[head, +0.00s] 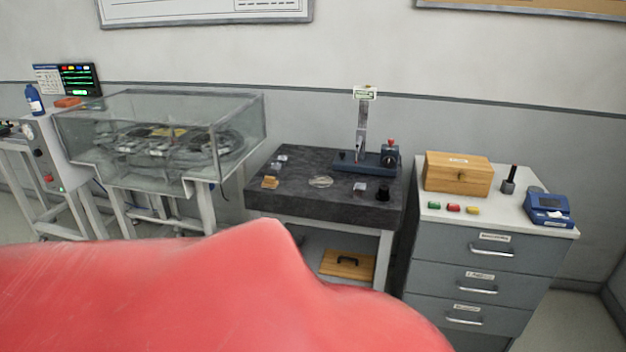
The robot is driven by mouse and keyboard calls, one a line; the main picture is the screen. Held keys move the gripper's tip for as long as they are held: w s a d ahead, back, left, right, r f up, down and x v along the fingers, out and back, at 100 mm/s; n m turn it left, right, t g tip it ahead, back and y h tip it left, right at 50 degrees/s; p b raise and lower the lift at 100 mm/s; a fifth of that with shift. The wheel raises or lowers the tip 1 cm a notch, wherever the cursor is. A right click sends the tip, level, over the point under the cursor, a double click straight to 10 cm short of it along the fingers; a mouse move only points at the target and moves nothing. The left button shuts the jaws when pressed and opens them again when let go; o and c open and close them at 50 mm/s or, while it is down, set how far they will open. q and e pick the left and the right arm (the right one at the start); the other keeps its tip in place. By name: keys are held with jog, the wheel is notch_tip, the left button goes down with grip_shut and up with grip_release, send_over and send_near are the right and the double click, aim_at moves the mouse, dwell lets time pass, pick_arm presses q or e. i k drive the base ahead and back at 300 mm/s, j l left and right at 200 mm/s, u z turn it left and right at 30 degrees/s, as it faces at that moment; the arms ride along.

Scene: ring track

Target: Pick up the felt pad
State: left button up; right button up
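I cannot tell for sure which thing is the felt pad. Several small items lie on the dark stone-topped table (330,204): a tan block (270,182) at the left front, a small pale piece (281,158) behind it, a round clear dish (320,181) in the middle, and a small whitish piece (360,186) at the right. A black knob-like piece (383,193) stands at the right front corner. Neither gripper shows in the head view.
A blue-based gauge stand (365,160) stands at the table's back. Right is a grey drawer cabinet (480,250) with a wooden box (458,174), coloured blocks (453,208) and a blue device (549,208). Left is a glass-covered ring track (165,145). The lower left view is blocked.

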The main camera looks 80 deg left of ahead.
aim_at(269, 182)
jog(key=u, duration=3)
jog(key=i+l+u, duration=0.3)
jog(key=i+l, duration=0.15)
jog(key=i+l+u, duration=0.35)
jog(key=l, duration=0.2)
